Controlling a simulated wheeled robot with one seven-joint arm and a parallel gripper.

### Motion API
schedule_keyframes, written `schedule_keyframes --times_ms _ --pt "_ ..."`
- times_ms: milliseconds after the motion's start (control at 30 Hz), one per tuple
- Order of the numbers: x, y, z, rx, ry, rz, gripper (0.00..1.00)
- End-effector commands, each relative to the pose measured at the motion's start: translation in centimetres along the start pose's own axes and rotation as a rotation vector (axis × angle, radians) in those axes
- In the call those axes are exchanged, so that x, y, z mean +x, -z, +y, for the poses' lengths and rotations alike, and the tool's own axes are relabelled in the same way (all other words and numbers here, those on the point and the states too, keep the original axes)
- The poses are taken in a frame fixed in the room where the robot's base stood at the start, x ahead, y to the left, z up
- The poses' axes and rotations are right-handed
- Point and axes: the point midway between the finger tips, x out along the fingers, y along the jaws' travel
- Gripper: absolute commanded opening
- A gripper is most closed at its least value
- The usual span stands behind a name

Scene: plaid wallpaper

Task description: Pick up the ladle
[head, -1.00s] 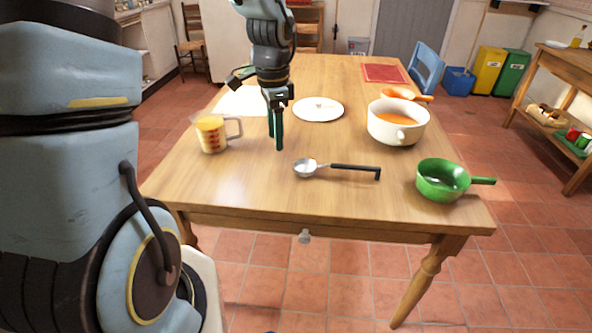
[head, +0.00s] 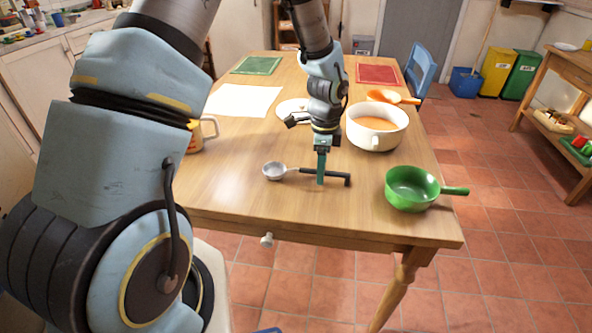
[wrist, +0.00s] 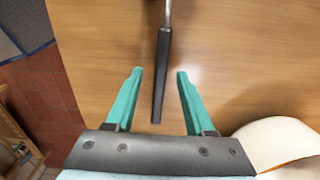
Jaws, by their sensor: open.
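The ladle (head: 272,171) lies on the wooden table near its front edge, with a silver bowl at the left and a black handle pointing right. In the wrist view its black handle (wrist: 162,75) runs between my two green fingers, and the bowl is out of frame. My gripper (head: 321,181) points down over the handle and is open. In the wrist view my gripper (wrist: 158,72) has a finger on each side of the handle, with a visible gap on both sides.
A green saucepan (head: 411,189) stands to the right of the ladle. A white pot (head: 362,138) with orange contents stands behind, close to my gripper's right. A measuring cup (head: 196,140) is partly hidden by my arm. The table (head: 225,190) is clear left of the ladle.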

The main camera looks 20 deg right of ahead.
Motion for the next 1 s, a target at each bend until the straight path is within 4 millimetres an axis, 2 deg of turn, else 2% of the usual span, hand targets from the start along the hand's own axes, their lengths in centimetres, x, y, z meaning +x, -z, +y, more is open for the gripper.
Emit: schedule_keyframes --times_ms 133,367,833,1000 --pt "1.23 -0.02 0.01 0.000 0.000 0.000 0.54" --pt "1.38 -0.04 -0.04 -0.001 0.002 0.000 0.54" --pt "1.34 -0.04 -0.03 -0.001 0.001 0.000 0.01" --pt "1.34 -0.04 -0.04 -0.001 0.001 0.000 0.00"
